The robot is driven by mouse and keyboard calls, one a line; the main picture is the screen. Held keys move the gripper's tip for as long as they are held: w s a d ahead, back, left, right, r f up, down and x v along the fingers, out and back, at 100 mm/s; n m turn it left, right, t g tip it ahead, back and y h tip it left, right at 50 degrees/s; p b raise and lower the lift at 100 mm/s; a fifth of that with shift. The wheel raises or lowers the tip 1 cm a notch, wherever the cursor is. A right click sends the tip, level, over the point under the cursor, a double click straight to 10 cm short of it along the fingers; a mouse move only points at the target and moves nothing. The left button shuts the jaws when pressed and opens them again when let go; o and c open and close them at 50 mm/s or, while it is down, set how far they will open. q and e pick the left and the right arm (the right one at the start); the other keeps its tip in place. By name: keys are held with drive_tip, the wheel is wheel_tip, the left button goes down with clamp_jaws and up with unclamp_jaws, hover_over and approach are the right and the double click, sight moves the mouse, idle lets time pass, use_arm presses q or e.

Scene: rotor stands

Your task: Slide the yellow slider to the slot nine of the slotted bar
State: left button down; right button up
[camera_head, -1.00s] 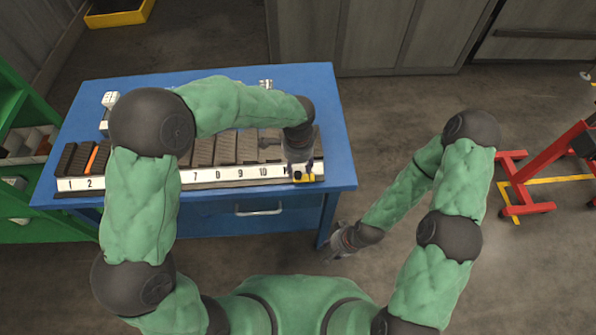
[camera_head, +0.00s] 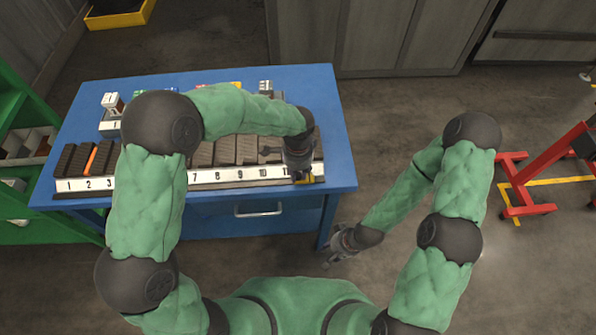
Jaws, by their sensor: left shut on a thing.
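The slotted bar (camera_head: 225,176) is a long white strip with black numbers along the front of the blue table. Numbers 1, 2, 3 and 7 to 11 show; my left arm hides those in between. The yellow slider (camera_head: 304,180) is at the right end of the bar, just right of number 11 and partly covered by my gripper. My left gripper (camera_head: 301,174) points down onto the slider and is shut on it. My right gripper (camera_head: 336,252) hangs low beside the table's right side, away from the bar; its fingers are too small to read.
Small white and coloured items lie at the table's back. A green shelf (camera_head: 22,100) stands left; a red stand (camera_head: 545,165) is at right.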

use_arm(q)
drive_tip(key=a+p, duration=0.1)
drive_tip(key=a, duration=0.6)
drive_tip(key=s+a+p, duration=0.1)
drive_tip(key=a, duration=0.6)
drive_tip(key=s+a+p, duration=0.1)
drive_tip(key=a, duration=0.6)
drive_tip(key=shift+s+a, duration=0.25)
drive_tip(key=shift+a, duration=0.05)
drive_tip(key=c, duration=1.1)
unclamp_jaws()
drive_tip(key=shift+o, duration=0.2)
wheel_tip(320, 180, up, 12)
